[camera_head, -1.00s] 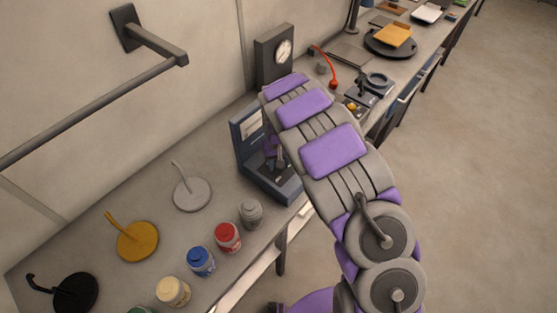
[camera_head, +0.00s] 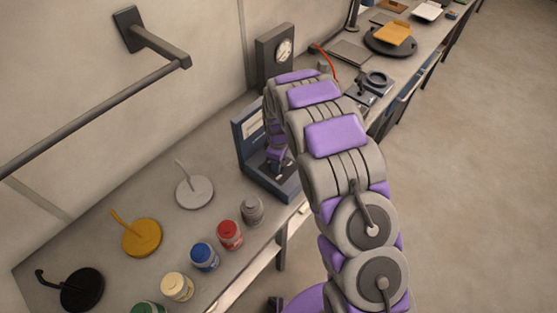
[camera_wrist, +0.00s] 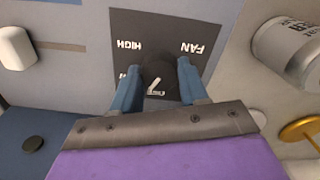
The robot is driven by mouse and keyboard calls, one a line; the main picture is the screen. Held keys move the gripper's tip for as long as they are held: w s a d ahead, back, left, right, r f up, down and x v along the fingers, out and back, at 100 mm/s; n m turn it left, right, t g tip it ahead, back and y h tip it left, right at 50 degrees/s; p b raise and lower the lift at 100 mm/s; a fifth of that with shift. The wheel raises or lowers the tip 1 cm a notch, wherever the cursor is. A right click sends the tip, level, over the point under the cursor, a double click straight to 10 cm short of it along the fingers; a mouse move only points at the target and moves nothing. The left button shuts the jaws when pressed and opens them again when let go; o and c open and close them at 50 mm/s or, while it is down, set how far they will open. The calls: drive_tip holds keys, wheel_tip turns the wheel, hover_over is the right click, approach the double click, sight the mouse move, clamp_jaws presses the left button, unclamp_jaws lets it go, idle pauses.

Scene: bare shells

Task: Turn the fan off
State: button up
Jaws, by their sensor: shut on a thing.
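A dark blue fan unit (camera_head: 246,143) stands on the bench, with an upright back and a base. In the wrist view its dark label panel (camera_wrist: 127,25) reads FAN and HIGH, plus one label mostly hidden by a finger. A round dark knob (camera_wrist: 156,69) with a white pointer mark sits on this panel. My gripper (camera_wrist: 158,84) has its two blue fingers on either side of the knob and is shut on it. In the head view my gripper (camera_head: 279,167) is small and partly hidden at the unit's base.
A grey jar (camera_head: 252,211), a red jar (camera_head: 229,235) and a blue jar (camera_head: 204,257) stand along the bench's front edge. A grey round stand (camera_head: 194,192) is left of the unit. A gauge box (camera_head: 274,55) stands behind it. A wall rail (camera_head: 95,112) juts out at left.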

drive_tip(key=n, duration=0.5)
drive_tip(key=shift+s+f, duration=0.1)
idle(0.5)
drive_tip(key=o, duration=1.1)
drive_tip(key=shift+c, duration=0.2)
wheel_tip(320, 180, up, 18)
drive_tip(key=shift+w+f+p, duration=0.2)
drive_tip(key=shift+f+p, duration=0.05)
drive_tip(key=shift+p, duration=0.1)
